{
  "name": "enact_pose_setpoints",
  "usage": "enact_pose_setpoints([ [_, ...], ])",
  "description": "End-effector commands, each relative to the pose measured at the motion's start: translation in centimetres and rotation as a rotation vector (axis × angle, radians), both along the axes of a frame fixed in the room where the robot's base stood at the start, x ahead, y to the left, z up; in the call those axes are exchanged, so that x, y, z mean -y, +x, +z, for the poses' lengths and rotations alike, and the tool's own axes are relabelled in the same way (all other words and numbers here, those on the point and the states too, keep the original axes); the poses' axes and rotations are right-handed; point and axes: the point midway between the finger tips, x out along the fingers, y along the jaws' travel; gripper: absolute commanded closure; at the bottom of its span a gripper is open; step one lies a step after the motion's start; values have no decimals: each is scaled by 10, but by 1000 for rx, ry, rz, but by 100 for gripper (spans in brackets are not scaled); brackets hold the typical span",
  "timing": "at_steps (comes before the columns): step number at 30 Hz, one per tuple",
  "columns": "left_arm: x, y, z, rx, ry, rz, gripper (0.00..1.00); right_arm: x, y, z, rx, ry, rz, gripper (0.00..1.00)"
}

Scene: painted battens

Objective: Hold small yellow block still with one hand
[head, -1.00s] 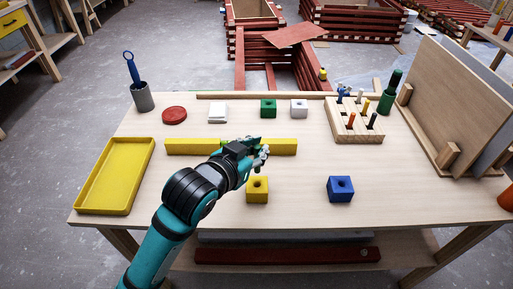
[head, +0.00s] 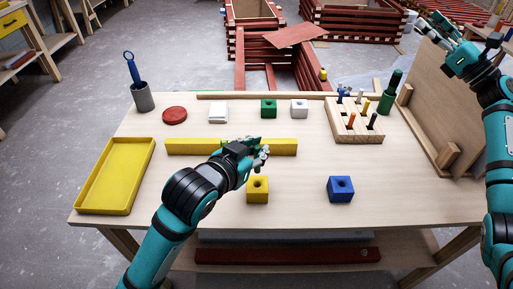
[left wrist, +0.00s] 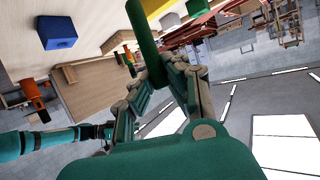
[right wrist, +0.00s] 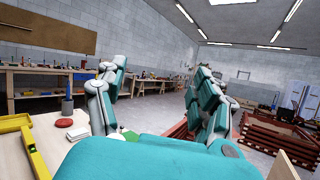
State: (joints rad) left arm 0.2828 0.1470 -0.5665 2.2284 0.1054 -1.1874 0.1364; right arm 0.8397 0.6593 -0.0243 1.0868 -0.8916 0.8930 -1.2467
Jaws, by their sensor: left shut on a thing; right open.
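The small yellow block (head: 257,190), with a hole in its top, sits on the table in the head view. My left gripper (head: 264,153) is over the batten's right part, behind and apart from the block. My right gripper (head: 441,33) is open and empty, raised at the upper right, above the upright board.
A blue block (head: 341,189) sits right of the yellow block. A yellow tray (head: 84,208) is at left. Green (head: 268,108) and white (head: 299,108) blocks, a peg rack (head: 345,134) and a green bottle (head: 387,101) stand behind. The front middle is clear.

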Motion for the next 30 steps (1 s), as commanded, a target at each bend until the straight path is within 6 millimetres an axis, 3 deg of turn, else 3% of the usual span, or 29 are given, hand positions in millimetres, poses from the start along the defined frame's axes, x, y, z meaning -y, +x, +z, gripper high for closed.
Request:
enact_pose_setpoints([
  [3, 0, 0, 0, 0, 0, 0, 100, -50, 2, -34, -31, -116, 102, 31],
  [8, 0, 0, 0, 0, 0, 0, 100, -113, -6, -83, -68, -272, 250, 31],
  [14, 0, 0, 0, 0, 0, 0, 100, -185, -30, -148, -109, -464, 458, 31],
  [18, 0, 0, 0, 0, 0, 0, 100, -229, -57, -195, -132, -599, 622, 31],
  [24, 0, 0, 0, 0, 0, 0, 100, -276, -104, -258, -155, -781, 866, 31],
  [30, 0, 0, 0, 0, 0, 0, 100, -299, -142, -297, -167, -902, 1045, 31],
])
